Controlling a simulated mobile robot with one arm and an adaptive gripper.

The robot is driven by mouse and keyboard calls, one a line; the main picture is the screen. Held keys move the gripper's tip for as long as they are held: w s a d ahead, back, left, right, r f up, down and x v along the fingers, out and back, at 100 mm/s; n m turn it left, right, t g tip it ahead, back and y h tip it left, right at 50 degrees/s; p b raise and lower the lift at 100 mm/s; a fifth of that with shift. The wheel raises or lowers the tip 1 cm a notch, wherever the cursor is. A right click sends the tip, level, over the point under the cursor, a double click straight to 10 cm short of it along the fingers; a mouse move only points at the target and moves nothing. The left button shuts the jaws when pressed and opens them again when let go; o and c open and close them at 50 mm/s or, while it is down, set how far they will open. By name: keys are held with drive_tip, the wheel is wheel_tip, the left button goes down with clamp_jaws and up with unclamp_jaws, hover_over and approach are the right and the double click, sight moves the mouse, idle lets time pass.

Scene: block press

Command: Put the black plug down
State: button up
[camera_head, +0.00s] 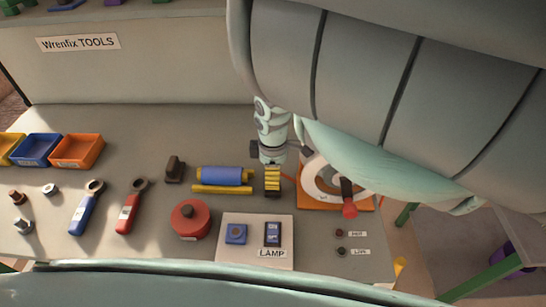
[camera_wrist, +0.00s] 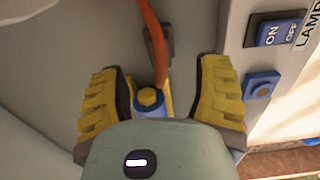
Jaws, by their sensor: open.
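My gripper (camera_head: 272,181) is low over the bench, beside the right end of a blue roller (camera_head: 222,176). In the wrist view its two yellow ribbed fingers (camera_wrist: 160,92) are wide apart, with nothing pinched between them. An orange cable (camera_wrist: 153,30) runs down between the fingers in that view, passing over a small dark flat piece (camera_wrist: 167,50). I cannot tell whether that piece is the black plug. The cable's lower end is hidden near my gripper's body.
The LAMP panel (camera_head: 225,258) with its switch and blue button lies just in front. The press on its orange base (camera_head: 310,202) stands close on the right. A dark block (camera_head: 174,169) and a red round container (camera_head: 190,219) are left. Several trays and tools lie further left.

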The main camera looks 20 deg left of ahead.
drive_tip(key=shift+w+r+p, duration=0.1)
drive_tip(key=shift+r+p, duration=0.95)
drive_tip(key=shift+r, duration=1.35)
